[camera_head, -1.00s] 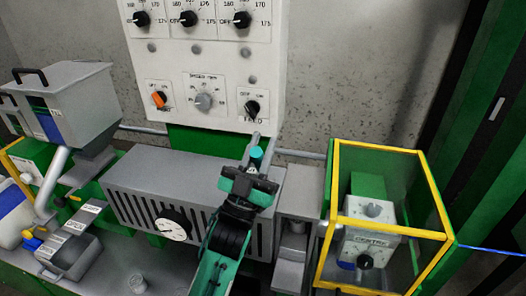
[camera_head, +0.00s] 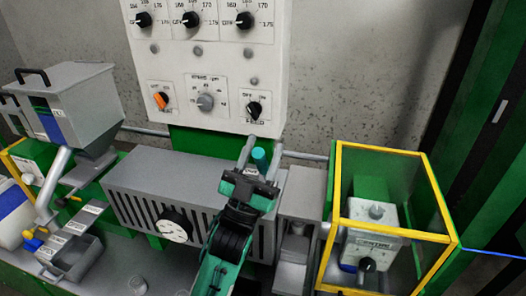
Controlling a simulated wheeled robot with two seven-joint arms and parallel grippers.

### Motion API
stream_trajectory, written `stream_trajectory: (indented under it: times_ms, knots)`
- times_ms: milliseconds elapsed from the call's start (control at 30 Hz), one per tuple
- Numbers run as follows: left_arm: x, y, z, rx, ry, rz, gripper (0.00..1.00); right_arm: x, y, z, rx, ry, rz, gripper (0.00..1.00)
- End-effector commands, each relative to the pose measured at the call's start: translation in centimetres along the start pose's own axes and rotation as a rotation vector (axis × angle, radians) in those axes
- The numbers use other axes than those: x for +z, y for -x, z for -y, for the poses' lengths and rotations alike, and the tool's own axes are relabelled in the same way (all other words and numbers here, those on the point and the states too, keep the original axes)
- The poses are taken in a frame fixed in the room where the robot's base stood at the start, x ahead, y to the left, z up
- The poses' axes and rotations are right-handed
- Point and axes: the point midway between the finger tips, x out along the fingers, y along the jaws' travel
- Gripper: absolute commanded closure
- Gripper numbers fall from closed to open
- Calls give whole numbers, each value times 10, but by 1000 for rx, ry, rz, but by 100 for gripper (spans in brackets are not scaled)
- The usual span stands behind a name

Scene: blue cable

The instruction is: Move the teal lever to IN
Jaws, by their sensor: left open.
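The teal lever shows as a short teal knob (camera_head: 260,158) at the top of the grey slotted housing, in the middle of the head view. Its lower part is hidden behind my left gripper. My left gripper (camera_head: 263,143) reaches up from below and is open, with one finger on each side of the knob in the picture. I cannot tell whether a finger touches it. No IN marking can be read near the lever. My right gripper is not in view.
The grey slotted housing (camera_head: 150,168) carries a round gauge (camera_head: 174,225). A white control panel (camera_head: 213,68) with knobs stands behind. A yellow-framed clear guard (camera_head: 390,151) stands on the right. A grey hopper (camera_head: 80,105) and small trays are on the left.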

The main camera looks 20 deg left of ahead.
Motion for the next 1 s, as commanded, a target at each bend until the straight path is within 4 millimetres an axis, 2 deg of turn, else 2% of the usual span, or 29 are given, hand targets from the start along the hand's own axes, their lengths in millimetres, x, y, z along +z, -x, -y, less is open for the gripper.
stream_trajectory:
  times_ms: [67, 200, 433, 533, 700, 1000]
  knots:
    - [3, 13, -1, 1, 0, 3, 56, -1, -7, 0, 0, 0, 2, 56]
    - [-18, 29, 2, 2, -1, 3, 56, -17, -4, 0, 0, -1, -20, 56]
    - [-57, 62, 8, 1, 0, 3, 56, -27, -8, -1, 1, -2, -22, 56]
    - [-70, 73, 11, 1, -1, 3, 56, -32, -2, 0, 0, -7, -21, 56]
    - [-85, 84, 13, 1, -1, 1, 56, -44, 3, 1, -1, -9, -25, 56]
    - [-91, 87, 14, 0, 0, 0, 56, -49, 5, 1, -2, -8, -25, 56]
